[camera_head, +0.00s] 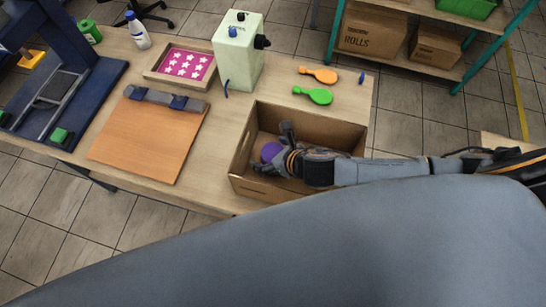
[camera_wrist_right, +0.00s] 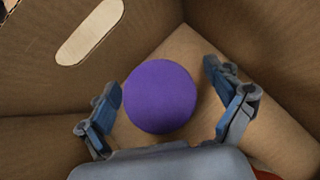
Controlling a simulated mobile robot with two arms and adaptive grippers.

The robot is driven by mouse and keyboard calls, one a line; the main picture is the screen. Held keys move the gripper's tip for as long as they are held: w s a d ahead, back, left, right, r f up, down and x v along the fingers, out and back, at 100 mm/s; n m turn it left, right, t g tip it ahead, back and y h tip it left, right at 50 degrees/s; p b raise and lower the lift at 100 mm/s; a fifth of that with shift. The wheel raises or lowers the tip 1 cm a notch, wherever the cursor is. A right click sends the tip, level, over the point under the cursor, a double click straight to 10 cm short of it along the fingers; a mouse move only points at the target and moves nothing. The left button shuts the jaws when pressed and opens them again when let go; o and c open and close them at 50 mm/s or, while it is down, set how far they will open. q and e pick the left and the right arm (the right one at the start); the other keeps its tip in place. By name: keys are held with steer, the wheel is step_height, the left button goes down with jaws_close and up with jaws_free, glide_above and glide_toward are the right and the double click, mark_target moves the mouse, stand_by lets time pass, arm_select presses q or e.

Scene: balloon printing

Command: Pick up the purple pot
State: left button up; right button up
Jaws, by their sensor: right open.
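The purple pot (camera_head: 271,151) is inside the cardboard box (camera_head: 246,179) on the table. In the right wrist view it shows as a round, plain purple shape (camera_wrist_right: 160,97) near a corner of the box. My right gripper (camera_head: 275,150) reaches into the box from the right. In the wrist view its fingers (camera_wrist_right: 166,104) stand apart on either side of the purple pot, with gaps between them and it. In the head view the gripper hides part of the pot. My left gripper is not in view.
The box walls stand close around my right gripper. A pale green machine (camera_head: 236,58) stands behind the box. Orange (camera_head: 319,75) and green (camera_head: 314,96) balloon-shaped pieces lie behind it to the right. A wooden board (camera_head: 146,138) lies to the left.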

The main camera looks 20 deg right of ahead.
steer(key=shift+x, duration=0.8)
steer(key=shift+c, duration=0.3)
steer(key=c, duration=1.5)
steer(key=shift+o, duration=0.2)
